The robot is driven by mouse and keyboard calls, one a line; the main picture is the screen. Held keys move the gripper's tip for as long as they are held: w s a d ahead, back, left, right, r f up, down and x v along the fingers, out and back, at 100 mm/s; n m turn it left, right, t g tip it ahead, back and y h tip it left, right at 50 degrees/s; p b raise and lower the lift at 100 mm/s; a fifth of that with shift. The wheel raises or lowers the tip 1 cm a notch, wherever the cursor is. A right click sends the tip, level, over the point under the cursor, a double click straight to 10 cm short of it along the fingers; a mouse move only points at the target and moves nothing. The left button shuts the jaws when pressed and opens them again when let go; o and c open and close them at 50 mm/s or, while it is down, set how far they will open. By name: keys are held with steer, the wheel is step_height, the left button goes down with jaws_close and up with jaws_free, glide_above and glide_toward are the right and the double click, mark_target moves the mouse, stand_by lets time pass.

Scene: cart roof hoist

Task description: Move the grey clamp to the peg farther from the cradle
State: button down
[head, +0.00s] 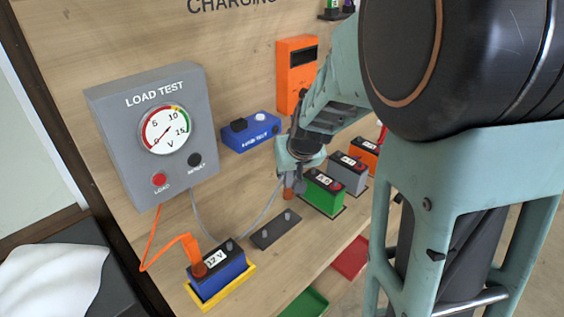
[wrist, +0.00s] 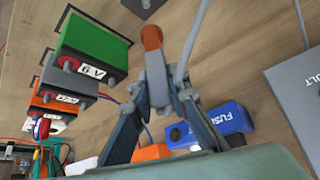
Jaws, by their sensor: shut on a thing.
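My gripper (head: 291,172) is shut on the grey clamp (wrist: 157,78), which has a copper-orange tip (head: 288,193). It holds the clamp beside the green battery, to the right of and above a dark plate (head: 262,239) with two pegs. The nearer peg (head: 265,233) is on the cradle side; the farther peg (head: 287,216) is toward the green battery. The grey lead runs from the clamp to the load tester. The yellow cradle (head: 226,297) holds a blue 12 V battery (head: 222,275), with an orange clamp (head: 197,262) on its near-left terminal. Fingertip contact is partly hidden in the head view.
The grey load tester (head: 110,120) stands at left. A blue box (head: 250,139) and an orange meter (head: 297,75) are behind. Green (head: 322,198), grey (head: 347,178) and orange batteries stand in a row at right, close to my gripper.

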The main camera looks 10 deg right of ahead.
mark_target(289, 187)
step_height(289, 187, down, 6)
steer(key=b, duration=0.6)
steer(key=shift+r, duration=0.1)
steer(key=shift+f+b, duration=1.6)
steer(key=shift+b, duration=0.45)
stand_by(1.6)
steer(key=c, duration=1.8)
jaws_free()
steer(key=shift+o, duration=0.2)
step_height(289, 187, up, 10)
steer(key=shift+r, duration=0.1)
